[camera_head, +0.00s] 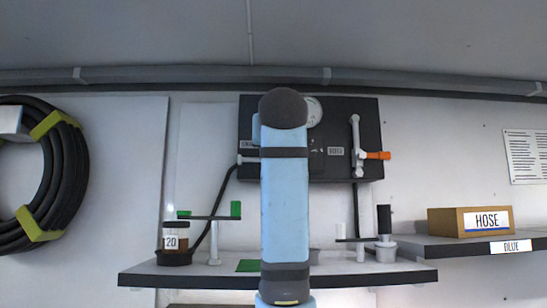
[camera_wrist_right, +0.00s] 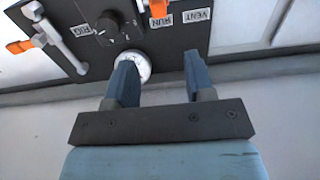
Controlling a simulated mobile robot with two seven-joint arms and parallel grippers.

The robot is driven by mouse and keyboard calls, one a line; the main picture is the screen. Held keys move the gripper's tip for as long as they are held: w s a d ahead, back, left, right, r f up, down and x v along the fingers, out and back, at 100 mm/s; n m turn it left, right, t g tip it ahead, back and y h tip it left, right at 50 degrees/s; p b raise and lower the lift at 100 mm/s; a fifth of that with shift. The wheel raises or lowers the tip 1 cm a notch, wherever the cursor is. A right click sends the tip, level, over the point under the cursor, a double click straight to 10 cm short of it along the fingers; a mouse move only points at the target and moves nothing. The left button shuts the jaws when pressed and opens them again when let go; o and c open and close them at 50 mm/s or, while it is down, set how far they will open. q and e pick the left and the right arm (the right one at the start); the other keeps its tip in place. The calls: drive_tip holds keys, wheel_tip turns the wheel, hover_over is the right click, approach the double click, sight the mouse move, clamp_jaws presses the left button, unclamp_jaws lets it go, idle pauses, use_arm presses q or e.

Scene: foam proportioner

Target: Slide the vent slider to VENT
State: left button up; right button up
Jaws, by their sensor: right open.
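The dark control panel (camera_head: 345,110) hangs on the back wall; my arm covers its left middle part in the head view. In the right wrist view the panel (camera_wrist_right: 190,40) appears upside down, with a VENT label (camera_wrist_right: 197,16) and a RUN label (camera_wrist_right: 162,20). An orange piece, apparently the slider knob (camera_wrist_right: 158,8), is at the top edge beside RUN, partly cut off. My right gripper (camera_wrist_right: 157,66) is open and empty, its blue fingers in front of the panel edge and apart from the knob. It is hidden in the head view. My left gripper is out of view.
A lever with an orange handle (camera_head: 378,155) is at the panel's right. A round white gauge (camera_wrist_right: 133,66) lies behind the fingers. A shelf (camera_head: 400,273) below holds a jar (camera_head: 175,240) and fittings. A HOSE box (camera_head: 455,222) stands at right.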

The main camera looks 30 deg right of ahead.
drive_tip(key=p+x, duration=0.4)
drive_tip(key=x, duration=0.9)
drive_tip(key=shift+d+p, duration=0.1)
drive_tip(key=shift+p, duration=0.25)
drive_tip(key=shift+w+d+f, duration=0.1)
drive_tip(key=shift+w+d, duration=0.05)
drive_tip(key=shift+w, duration=0.05)
drive_tip(key=shift+s, duration=0.1)
drive_tip(key=c, duration=0.5)
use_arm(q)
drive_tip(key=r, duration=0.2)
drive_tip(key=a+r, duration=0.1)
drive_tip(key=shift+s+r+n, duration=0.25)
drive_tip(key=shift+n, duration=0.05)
use_arm(e)
clamp_jaws()
